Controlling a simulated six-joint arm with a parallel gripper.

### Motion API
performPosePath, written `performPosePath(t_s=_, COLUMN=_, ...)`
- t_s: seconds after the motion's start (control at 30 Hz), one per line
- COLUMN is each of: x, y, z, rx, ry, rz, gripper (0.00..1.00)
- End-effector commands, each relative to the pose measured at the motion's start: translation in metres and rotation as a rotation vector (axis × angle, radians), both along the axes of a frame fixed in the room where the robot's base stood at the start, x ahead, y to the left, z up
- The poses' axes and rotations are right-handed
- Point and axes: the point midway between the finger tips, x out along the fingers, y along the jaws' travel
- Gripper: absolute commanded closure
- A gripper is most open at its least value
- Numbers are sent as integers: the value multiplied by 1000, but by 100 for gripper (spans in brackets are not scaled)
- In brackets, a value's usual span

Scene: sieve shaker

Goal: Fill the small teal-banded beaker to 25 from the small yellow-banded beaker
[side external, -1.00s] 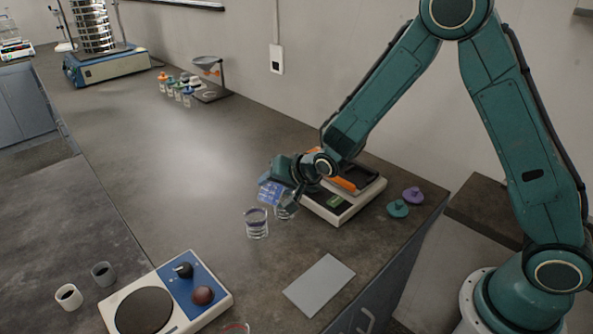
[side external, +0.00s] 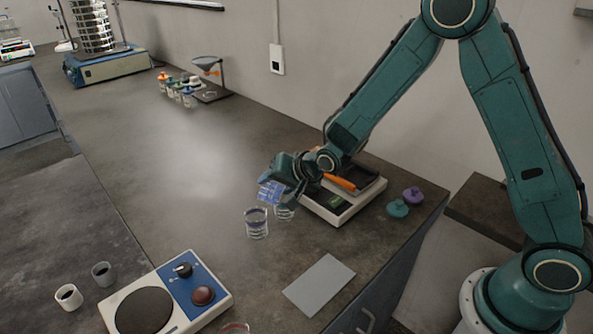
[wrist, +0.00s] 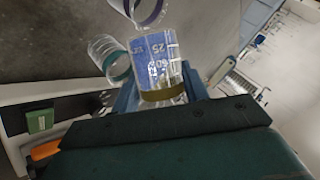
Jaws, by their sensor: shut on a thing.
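My gripper (wrist: 168,100) is shut on the small yellow-banded beaker (wrist: 158,58), a clear beaker with a dark yellow band and a blue panel of white marks. It is tilted; in the side view its blue panel (side external: 271,192) shows at my gripper's end. The small teal-banded beaker (wrist: 112,61) is beside it in the wrist view, its mouth close to the held beaker. In the side view the teal-banded beaker (side external: 284,213) stands on the bench below my gripper, partly hidden. I cannot make out the liquid level in either beaker.
A purple-banded beaker (side external: 257,224) stands close by, left of the teal-banded one. A balance (side external: 341,213) is just to the right, with teal (side external: 398,208) and purple (side external: 413,195) stoppers beyond. A grey mat (side external: 319,285) and a hotplate (side external: 168,300) lie in front.

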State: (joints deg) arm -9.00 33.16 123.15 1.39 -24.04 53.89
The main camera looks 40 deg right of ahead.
Motion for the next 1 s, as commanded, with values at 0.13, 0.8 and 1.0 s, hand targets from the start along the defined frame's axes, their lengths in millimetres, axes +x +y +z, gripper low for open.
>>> performPosePath(t_s=0.13, x=0, y=-1, z=1, rx=9, ry=2, rz=0, gripper=80)
performPosePath(t_s=0.8, x=0, y=-1, z=2, rx=48, ry=11, rz=0, gripper=80)
performPosePath(t_s=1.0, x=0, y=-1, z=3, rx=59, ry=16, rz=0, gripper=80)
